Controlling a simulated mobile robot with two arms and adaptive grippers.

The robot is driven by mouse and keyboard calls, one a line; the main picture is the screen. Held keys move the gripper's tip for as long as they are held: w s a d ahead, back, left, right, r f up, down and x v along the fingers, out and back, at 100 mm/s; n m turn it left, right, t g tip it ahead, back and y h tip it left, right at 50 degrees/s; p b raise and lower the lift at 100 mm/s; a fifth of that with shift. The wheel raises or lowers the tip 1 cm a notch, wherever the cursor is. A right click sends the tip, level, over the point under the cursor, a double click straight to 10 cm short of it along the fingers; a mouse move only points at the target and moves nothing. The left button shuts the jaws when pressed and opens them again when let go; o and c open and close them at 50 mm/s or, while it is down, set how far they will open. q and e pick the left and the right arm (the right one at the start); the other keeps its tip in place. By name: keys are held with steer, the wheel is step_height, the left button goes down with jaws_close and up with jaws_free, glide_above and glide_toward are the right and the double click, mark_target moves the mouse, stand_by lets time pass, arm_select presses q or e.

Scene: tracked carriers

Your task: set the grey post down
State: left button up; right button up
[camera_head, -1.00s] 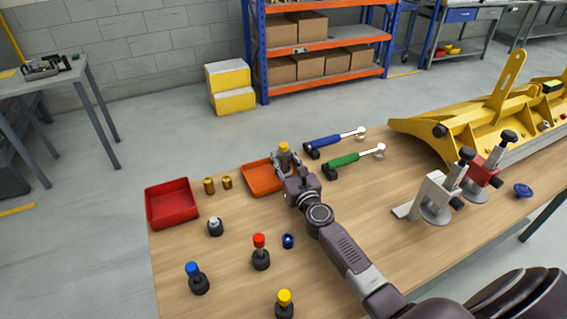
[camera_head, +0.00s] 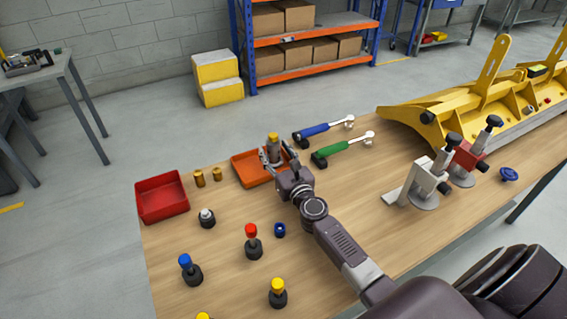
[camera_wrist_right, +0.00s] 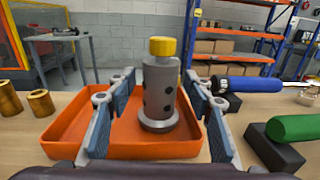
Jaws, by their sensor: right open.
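The grey post (camera_wrist_right: 160,92) has a yellow cap and a flanged base. It stands upright in the orange tray (camera_wrist_right: 62,140), and it also shows in the head view (camera_head: 273,150) above the orange tray (camera_head: 246,172). My right gripper (camera_wrist_right: 160,100) is open, with one blue-padded finger on each side of the post and a visible gap to it on both sides. In the head view the right gripper (camera_head: 275,158) is around the post at the tray. My left gripper is not in view.
A red tray (camera_head: 163,212) and two brass cylinders (camera_head: 200,178) stand left of the orange tray. A blue-handled tool (camera_head: 314,130) and a green-handled tool (camera_head: 332,149) lie right of it. Several capped posts stand nearer, including a red-topped one (camera_head: 252,243).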

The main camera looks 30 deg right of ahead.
steer(key=s, duration=0.3)
steer(key=s+a, duration=0.1)
steer(key=s, duration=0.6)
steer(key=shift+s+a+r, duration=0.1)
steer(key=shift+s+a, duration=0.05)
steer(key=shift+a, duration=0.05)
